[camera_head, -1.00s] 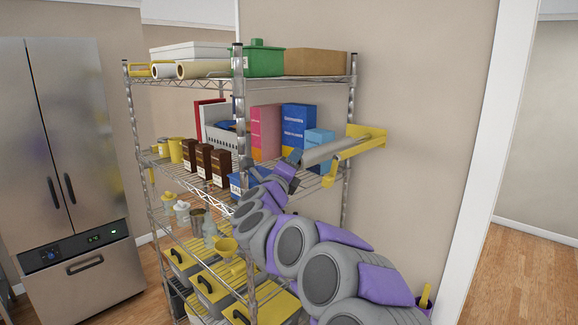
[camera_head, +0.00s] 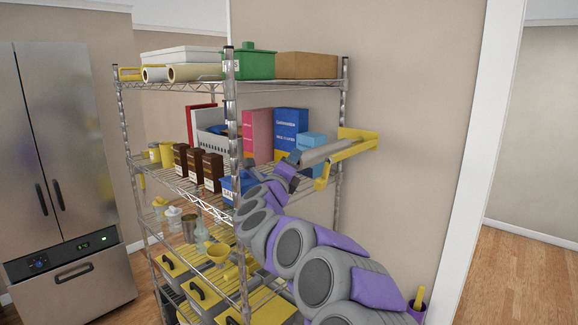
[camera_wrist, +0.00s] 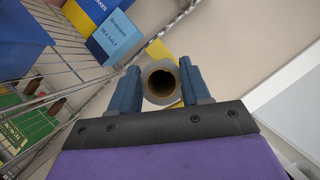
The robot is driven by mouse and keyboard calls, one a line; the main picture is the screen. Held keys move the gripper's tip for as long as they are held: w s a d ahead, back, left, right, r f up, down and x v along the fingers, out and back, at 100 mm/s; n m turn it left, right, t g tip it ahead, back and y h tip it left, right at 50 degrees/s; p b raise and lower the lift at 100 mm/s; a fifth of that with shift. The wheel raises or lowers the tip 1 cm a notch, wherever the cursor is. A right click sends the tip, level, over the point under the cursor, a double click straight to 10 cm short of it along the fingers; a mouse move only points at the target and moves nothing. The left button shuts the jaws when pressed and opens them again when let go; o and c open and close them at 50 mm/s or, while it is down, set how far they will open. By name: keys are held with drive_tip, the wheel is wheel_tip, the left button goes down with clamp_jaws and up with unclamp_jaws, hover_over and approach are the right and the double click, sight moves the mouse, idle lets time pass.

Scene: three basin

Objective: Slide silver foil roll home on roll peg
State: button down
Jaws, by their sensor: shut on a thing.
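The silver foil roll (camera_head: 322,153) is a grey tube held out level beside the shelf's right post. My gripper (camera_head: 293,157) is shut on its near end. In the wrist view the roll (camera_wrist: 149,92) shows end-on between the two blue fingers of my gripper (camera_wrist: 160,76), its brown hollow core facing me. The yellow roll holder (camera_head: 358,145) sits at the right, with an arm running beneath and beside the roll. A bit of yellow also shows behind the roll in the wrist view (camera_wrist: 189,62). I cannot tell how far the peg is inside the core.
A wire shelf (camera_head: 228,150) stands left of the roll, with blue boxes (camera_head: 291,130) and a light-blue box (camera_head: 311,142) close by. A green bin (camera_head: 250,65) and a cardboard box (camera_head: 307,65) are on top. The wall right of the holder is bare.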

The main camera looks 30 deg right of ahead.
sight(315, 154)
drive_tip(key=shift+d, duration=0.15)
drive_tip(key=shift+w+d+r, duration=0.1)
drive_tip(key=shift+w+d, duration=0.15)
drive_tip(key=shift+d, duration=0.4)
drive_tip(key=shift+w+d+b, duration=0.2)
drive_tip(key=shift+w+d, duration=0.05)
drive_tip(key=shift+d, duration=0.4)
drive_tip(key=shift+w+d+b, duration=0.15)
drive_tip(key=shift+w+d, duration=0.1)
drive_tip(key=shift+d, duration=0.4)
drive_tip(key=shift+w+d+b, duration=0.2)
drive_tip(key=shift+w+d, duration=0.05)
drive_tip(key=shift+d, duration=0.4)
drive_tip(key=shift+w+d, duration=0.2)
drive_tip(key=shift+d, duration=0.5)
drive_tip(key=shift+w+d, duration=0.35)
drive_tip(key=shift+d, duration=0.5)
drive_tip(key=shift+w+d, duration=0.3)
drive_tip(key=shift+d, duration=0.55)
drive_tip(key=shift+c, duration=2.2)
unclamp_jaws()
drive_tip(key=shift+a, duration=0.1)
drive_tip(key=b+v, duration=0.1)
drive_tip(key=v, duration=1.6)
drive_tip(key=shift+b, duration=0.35)
